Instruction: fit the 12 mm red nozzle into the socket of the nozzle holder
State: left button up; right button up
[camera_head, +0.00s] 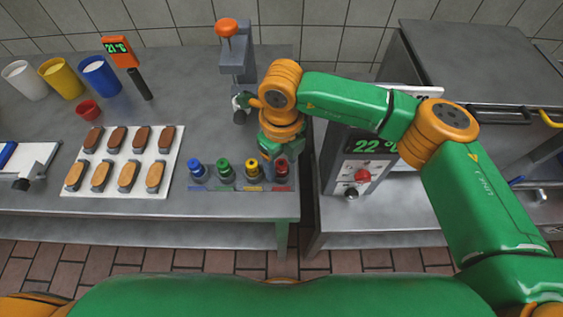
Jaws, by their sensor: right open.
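The red nozzle (282,169) stands at the right end of a clear rack (236,187) near the counter's front edge. Blue, green and yellow nozzles stand to its left in the same rack. My right gripper (274,160) is open and points down just above the yellow and red nozzles; its fingers are partly hidden by its own wrist. I cannot tell whether it touches the red nozzle. A grey stand with an orange knob (235,62), which looks like the nozzle holder, is behind my right wrist. Its socket is not clearly visible. My left gripper is out of view.
A white tray (166,186) of brown and tan biscuits lies left of the rack. A machine reading 22 °C (361,172) stands at right.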

jog(key=shift+w+f, duration=0.2)
jog(key=shift+w, duration=0.05)
jog(key=shift+s+r, duration=0.15)
jog(key=shift+s, duration=0.05)
jog(key=c, duration=1)
grip_shut()
jog(key=shift+w, duration=0.1)
